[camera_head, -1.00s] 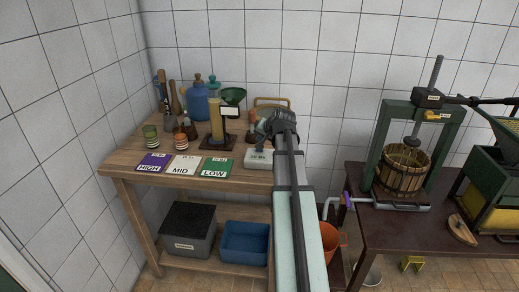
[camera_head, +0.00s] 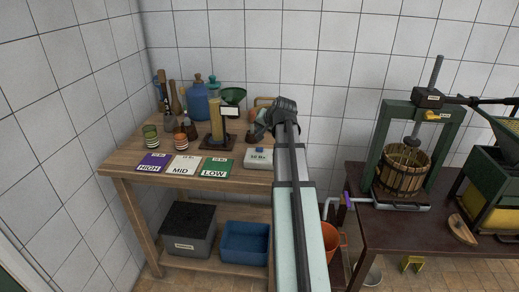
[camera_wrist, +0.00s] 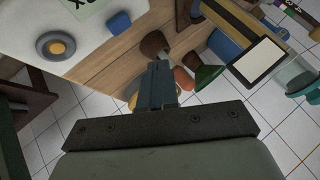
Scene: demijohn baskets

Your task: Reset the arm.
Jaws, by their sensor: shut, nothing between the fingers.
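My arm reaches from the bottom of the head view up to the right end of the wooden table.
The wooden table (camera_head: 130,168) holds purple HIGH, white MID and green LOW cards, a stand with a yellow cylinder (camera_head: 216,118), a green funnel (camera_head: 233,96), blue bottles and small jars. A dark table (camera_head: 400,235) with a basket press (camera_head: 402,170) stands to the right.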

